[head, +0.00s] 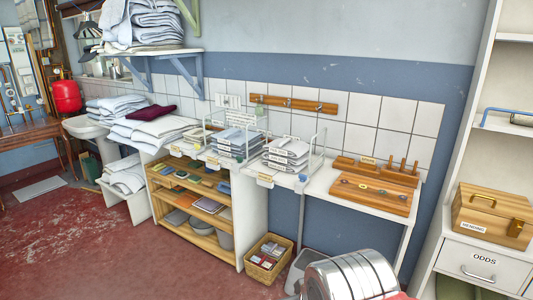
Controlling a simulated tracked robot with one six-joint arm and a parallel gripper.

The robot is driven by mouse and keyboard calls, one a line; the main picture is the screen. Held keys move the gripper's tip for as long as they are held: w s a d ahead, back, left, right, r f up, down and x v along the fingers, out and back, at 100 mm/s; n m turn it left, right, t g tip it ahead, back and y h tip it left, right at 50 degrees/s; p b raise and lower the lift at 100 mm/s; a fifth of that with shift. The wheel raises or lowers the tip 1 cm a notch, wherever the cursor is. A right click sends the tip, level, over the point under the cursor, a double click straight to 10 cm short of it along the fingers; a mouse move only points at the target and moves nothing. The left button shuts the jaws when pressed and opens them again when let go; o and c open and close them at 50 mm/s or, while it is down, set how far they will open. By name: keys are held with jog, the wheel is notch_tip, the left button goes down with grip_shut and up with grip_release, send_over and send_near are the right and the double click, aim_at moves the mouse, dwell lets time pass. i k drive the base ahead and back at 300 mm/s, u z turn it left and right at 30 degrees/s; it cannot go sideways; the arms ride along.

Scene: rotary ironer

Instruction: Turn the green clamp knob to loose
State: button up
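I cannot make out a green clamp knob in the head view. No rotary ironer can be clearly picked out either. My gripper is not in view. A wooden board (371,194) with small round pieces on it lies at the right end of the white counter, too small to tell in detail. A small greenish item (260,108) hangs at the left of the wooden peg rail (293,104); I cannot tell what it is.
Wire racks with folded linen (287,152) stand on the counter. Below are wooden shelves (205,208) and a wicker basket (268,259). A wooden box (492,214) sits on a drawer unit at right. A shiny banded cylinder (350,274) fills the bottom edge.

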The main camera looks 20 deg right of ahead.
aim_at(235, 167)
jog(key=u, duration=0.3)
jog(key=i, duration=1.15)
jog(key=u, duration=0.7)
jog(key=i, duration=1.5)
jog(key=z, duration=0.95)
jog(key=i, duration=0.95)
jog(key=z, duration=0.55)
